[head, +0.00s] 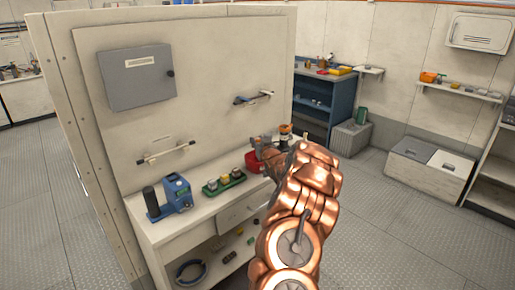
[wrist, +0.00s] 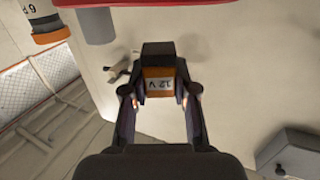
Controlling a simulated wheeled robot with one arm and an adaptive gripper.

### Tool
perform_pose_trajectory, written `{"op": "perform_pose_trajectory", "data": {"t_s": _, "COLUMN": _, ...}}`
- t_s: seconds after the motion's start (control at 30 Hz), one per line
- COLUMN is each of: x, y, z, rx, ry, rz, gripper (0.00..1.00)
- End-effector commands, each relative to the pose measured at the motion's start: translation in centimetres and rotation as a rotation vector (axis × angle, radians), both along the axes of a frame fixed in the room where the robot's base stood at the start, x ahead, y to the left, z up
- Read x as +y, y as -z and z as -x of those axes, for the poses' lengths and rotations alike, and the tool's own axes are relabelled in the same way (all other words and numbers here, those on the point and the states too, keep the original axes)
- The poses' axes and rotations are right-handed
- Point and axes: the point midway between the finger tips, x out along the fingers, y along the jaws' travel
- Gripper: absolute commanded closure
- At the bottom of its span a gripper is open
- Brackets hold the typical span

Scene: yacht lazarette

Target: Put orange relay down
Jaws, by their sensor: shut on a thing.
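In the wrist view my gripper (wrist: 160,92) is shut on the orange relay (wrist: 158,73), a block with an orange band marked "12 V" and a dark end. One finger is on each side of it. In the head view my gripper (head: 268,154) is over the right end of the white workbench (head: 160,229), near a red bin (head: 252,163). My copper arm hides much of that end, and I cannot make out the relay clearly there. The wrist view does not show whether the relay touches any surface.
A green tray (head: 224,188) with several small blocks stands mid-bench, left of the gripper. A blue device (head: 178,193) and a black cylinder (head: 151,201) stand further left. A bar handle (head: 166,152) and a grey box (head: 138,77) are on the panel behind.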

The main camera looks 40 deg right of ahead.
Motion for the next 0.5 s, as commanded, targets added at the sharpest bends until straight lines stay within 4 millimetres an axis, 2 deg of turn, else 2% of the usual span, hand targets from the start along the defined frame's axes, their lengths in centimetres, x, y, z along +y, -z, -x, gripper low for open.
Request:
{"op": "perform_pose_trajectory", "data": {"t_s": 0.17, "x": -0.1, "y": 0.3, "z": -0.1, "rx": 0.001, "ry": 0.000, "rz": -0.001, "gripper": 0.99}}
{"op": "perform_pose_trajectory", "data": {"t_s": 0.5, "x": -0.2, "y": 3.2, "z": -0.1, "rx": 0.001, "ry": 0.001, "rz": 0.000, "gripper": 0.99}}
